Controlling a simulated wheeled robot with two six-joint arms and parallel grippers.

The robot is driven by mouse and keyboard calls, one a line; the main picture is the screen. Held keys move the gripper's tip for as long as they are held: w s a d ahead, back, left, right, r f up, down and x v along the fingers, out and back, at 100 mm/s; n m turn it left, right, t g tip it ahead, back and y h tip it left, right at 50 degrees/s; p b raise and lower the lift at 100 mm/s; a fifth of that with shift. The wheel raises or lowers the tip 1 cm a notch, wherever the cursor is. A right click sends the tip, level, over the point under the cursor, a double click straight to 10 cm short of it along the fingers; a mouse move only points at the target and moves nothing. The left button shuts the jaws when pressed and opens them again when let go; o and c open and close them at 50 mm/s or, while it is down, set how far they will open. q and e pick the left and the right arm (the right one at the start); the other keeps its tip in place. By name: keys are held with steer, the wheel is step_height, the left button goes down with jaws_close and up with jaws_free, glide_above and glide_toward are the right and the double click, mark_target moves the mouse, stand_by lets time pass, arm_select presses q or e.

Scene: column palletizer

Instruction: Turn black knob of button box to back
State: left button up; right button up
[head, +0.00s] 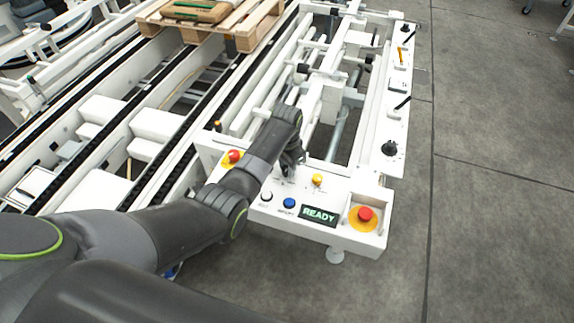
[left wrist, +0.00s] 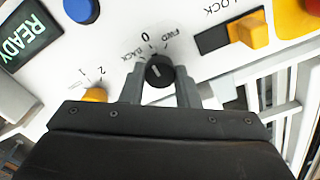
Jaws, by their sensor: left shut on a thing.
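The button box (head: 337,218) is a white panel at the near end of the conveyor frame. Its black knob (left wrist: 159,72) shows in the left wrist view, with BACK, 0 and FWD printed around its upper side. A pale mark shows on the knob's face; I cannot tell exactly which label it points to. My left gripper (left wrist: 160,86) is shut on the knob, one finger on each side. In the head view the left gripper (head: 291,165) reaches down to the panel and hides the knob. My right gripper is not in view.
Close by are a yellow selector (left wrist: 95,95) marked 1 and 2, a yellow LOCK handle (left wrist: 248,31), a blue button (head: 289,203), a lit READY display (head: 319,215), and red emergency stops at the right (head: 365,214) and left (head: 234,156). Open floor lies right.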

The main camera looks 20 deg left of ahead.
arm_select(q)
steer(key=shift+r, duration=0.1)
steer(key=shift+r+n+p, duration=0.1)
steer(key=shift+n+p, duration=0.6)
steer(key=shift+p, duration=0.1)
steer(key=shift+n+p, duration=0.85)
steer(key=shift+n, duration=0.35)
steer(key=shift+n+p, duration=0.6)
steer(key=shift+n, duration=0.6)
steer(key=shift+n+p, duration=0.45)
steer(key=shift+n, duration=0.95)
steer(key=shift+w, duration=0.1)
steer(key=o, duration=1)
steer(key=shift+c, duration=0.2)
